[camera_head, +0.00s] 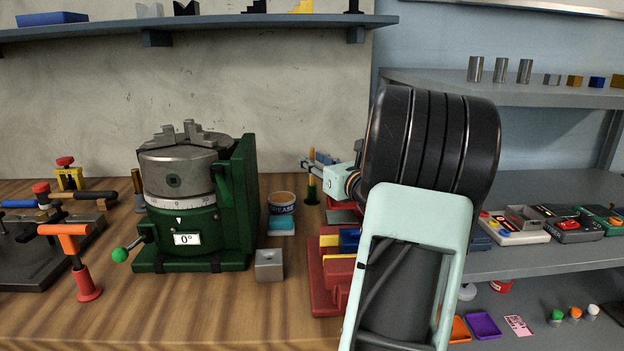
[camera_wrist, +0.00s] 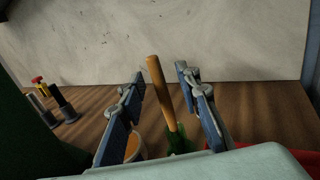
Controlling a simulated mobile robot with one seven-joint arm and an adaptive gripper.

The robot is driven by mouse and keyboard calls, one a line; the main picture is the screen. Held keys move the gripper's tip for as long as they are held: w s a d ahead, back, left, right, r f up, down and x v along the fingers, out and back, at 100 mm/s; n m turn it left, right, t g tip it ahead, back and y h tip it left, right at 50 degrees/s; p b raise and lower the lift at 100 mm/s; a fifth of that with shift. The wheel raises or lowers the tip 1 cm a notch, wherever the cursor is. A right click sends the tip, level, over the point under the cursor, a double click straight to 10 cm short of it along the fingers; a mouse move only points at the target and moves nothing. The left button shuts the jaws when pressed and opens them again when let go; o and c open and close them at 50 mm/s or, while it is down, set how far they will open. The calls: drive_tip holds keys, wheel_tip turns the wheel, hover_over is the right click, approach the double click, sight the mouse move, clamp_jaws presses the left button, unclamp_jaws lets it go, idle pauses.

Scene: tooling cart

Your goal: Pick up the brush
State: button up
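The brush (camera_wrist: 161,90) has a wooden handle and stands upright, slightly tilted in the wrist view, with a green part (camera_wrist: 179,140) at its foot. In the head view the brush (camera_head: 311,180) stands near the back of the wooden bench, partly overlapped by my gripper (camera_head: 316,165). My gripper (camera_wrist: 160,76) is open in the wrist view, with one blue-grey finger on each side of the handle. Gaps show between the handle and both fingers. The lower part of the brush is partly hidden by my gripper's body in the wrist view.
A grease tub (camera_head: 281,204) stands close left of the brush, with the green rotary table (camera_head: 195,215) beyond it. A red rack (camera_head: 322,285) with coloured blocks lies in front, right. A wall (camera_head: 270,90) stands behind. A metal block (camera_head: 269,265) sits at the front.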

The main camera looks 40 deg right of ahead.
drive_tip(key=shift+w+d, duration=0.1)
drive_tip(key=shift+w, duration=0.4)
clamp_jaws()
drive_tip(key=shift+r, duration=0.15)
wheel_tip(320, 180, up, 10)
drive_tip(key=p, duration=0.3)
